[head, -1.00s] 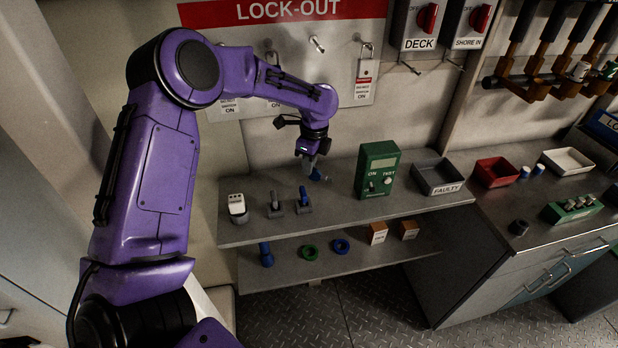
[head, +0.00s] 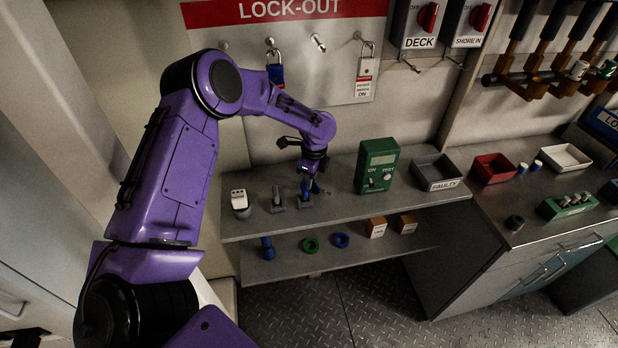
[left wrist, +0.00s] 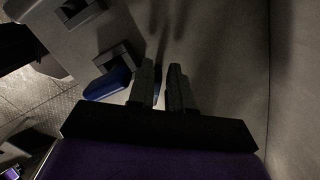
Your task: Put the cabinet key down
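My left gripper (head: 308,186) is low over the upper shelf (head: 345,198), at the right-hand one of two small dark holders (head: 305,203). Blue shows at this holder and just right of the fingertips; I take the blue piece on the right (head: 317,190) to be the cabinet key. In the left wrist view a blue piece (left wrist: 108,85) lies beside the left finger, close to a dark holder (left wrist: 121,55). My right gripper is out of view.
A white-topped device (head: 239,200) stands left of the holders (head: 278,203). A green tester (head: 377,165) and a grey FAULTY tray (head: 437,172) stand to the right. The lower shelf (head: 290,266) holds rings and small boxes. A blue padlock (head: 275,75) hangs on the lock-out board.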

